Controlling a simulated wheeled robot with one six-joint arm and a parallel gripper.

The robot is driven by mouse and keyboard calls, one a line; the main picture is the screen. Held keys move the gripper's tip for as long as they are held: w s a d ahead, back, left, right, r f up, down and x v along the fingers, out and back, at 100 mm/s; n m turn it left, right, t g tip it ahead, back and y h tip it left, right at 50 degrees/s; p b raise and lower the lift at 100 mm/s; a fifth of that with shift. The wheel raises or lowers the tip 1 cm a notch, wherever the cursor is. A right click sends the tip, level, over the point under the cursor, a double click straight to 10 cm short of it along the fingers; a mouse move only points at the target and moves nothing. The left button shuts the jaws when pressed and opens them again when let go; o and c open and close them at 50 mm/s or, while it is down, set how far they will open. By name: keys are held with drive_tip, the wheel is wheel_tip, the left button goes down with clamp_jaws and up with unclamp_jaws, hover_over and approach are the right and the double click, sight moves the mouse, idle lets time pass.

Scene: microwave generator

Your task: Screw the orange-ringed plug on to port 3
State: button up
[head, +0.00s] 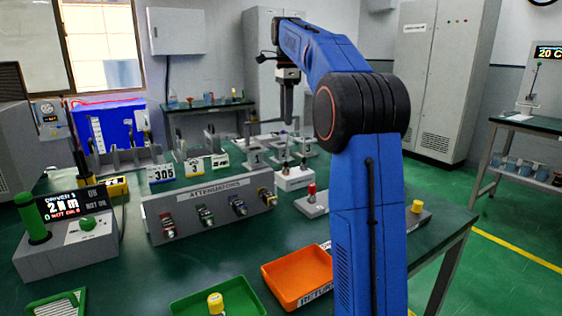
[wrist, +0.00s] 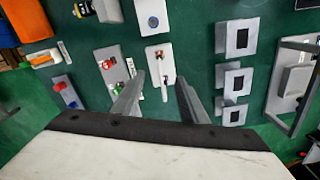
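My gripper (wrist: 161,80) points down over the bench at the end of my blue arm. Its two fingers are apart in the wrist view. A small white block (wrist: 158,54) with a red-and-white fitting lies below and between the fingertips; I see nothing clamped. In the head view my gripper (head: 287,118) hangs above a white block (head: 294,180) with upright fittings.
A grey attenuators panel (head: 208,205) stands in front. An orange tray (head: 299,275) and a green tray (head: 220,300) lie nearer. Several grey blocks (wrist: 234,80) with dark faces stand right of my fingers. A grey block with a red knob (head: 313,198) is close by.

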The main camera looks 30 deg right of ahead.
sight(286, 171)
wheel_tip(286, 171, down, 17)
idle(0.6)
drive_tip(key=shift+c, duration=0.6)
clamp_jaws()
